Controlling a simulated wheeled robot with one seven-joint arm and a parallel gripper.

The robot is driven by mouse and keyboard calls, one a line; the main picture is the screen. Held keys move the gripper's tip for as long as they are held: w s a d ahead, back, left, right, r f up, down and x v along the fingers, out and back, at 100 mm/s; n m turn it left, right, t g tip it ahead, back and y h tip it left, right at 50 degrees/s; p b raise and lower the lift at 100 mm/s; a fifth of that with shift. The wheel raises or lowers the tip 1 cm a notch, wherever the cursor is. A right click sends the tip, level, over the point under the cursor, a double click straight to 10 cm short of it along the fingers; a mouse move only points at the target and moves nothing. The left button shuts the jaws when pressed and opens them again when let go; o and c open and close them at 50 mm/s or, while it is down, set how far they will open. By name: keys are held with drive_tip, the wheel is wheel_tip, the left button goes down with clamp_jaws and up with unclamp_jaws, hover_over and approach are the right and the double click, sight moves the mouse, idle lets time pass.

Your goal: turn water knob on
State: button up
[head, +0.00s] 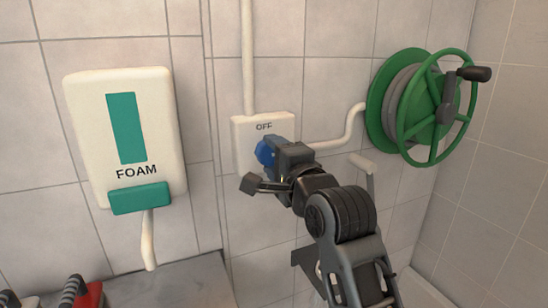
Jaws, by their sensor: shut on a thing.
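The blue water knob (264,153) sits on a white wall box (243,129) with the word OFF printed above it. A white pipe (248,55) runs down the wall into the top of the box. My gripper (272,158) is at the knob and shut on it. The gripper body and wrist cover the right and lower parts of the knob, so which way it points cannot be told. Any marking lower on the box is hidden.
A FOAM dispenser (122,128) hangs on the wall to the left. A green hose reel (425,108) with a crank is on the wall to the right, joined by a white pipe (350,127). A grey surface (175,285) is at the lower left, with red-and-black objects (80,293) at its edge.

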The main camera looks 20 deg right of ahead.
drive_tip(key=o, duration=1.1)
drive_tip(key=shift+c, duration=0.2)
drive_tip(key=s+b, duration=0.1)
drive_tip(key=s, duration=0.6)
drive_tip(key=shift+s, duration=0.4)
drive_tip(key=shift+f, duration=0.1)
